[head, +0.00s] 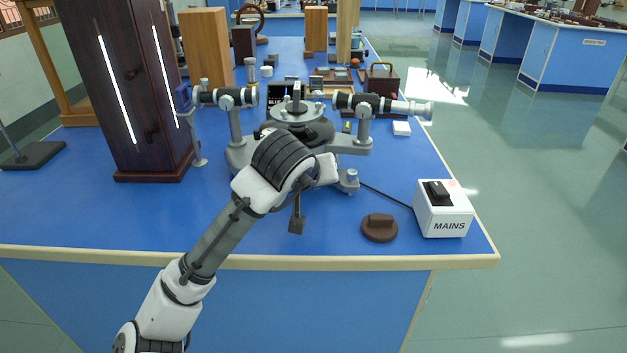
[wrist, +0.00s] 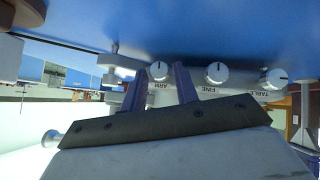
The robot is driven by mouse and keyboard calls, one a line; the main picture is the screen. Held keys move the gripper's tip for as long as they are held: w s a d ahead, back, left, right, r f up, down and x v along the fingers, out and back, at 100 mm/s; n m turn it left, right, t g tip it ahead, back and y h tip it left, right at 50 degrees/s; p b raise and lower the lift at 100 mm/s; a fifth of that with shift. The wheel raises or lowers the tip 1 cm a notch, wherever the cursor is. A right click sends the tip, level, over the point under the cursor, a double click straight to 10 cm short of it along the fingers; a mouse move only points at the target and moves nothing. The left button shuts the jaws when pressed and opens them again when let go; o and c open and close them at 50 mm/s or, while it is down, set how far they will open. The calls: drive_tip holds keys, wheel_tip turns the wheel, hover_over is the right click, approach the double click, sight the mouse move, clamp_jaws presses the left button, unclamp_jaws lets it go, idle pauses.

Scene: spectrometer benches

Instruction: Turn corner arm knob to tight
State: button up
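The spectrometer (head: 240,155) stands on the blue bench, with a round table in its middle and two horizontal tubes. In the wrist view, which is upside down, three white knobs sit in a row on its base. The ARM knob (wrist: 158,71) has a short dark mark on its face; the FINE knob (wrist: 216,73) and TABLE knob (wrist: 274,78) are to its right. My gripper (wrist: 160,80) is open, its two dark fingers on either side of the ARM knob in the picture. I cannot tell whether they touch it. In the head view my wrist hides the fingers and knobs.
A white MAINS box (head: 444,212) with a black switch stands at the bench's right corner, a cable running to the spectrometer. A brown round piece (head: 379,228) lies beside it. A tall dark lamp housing (head: 125,90) stands left. The front left of the bench is clear.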

clamp_jaws()
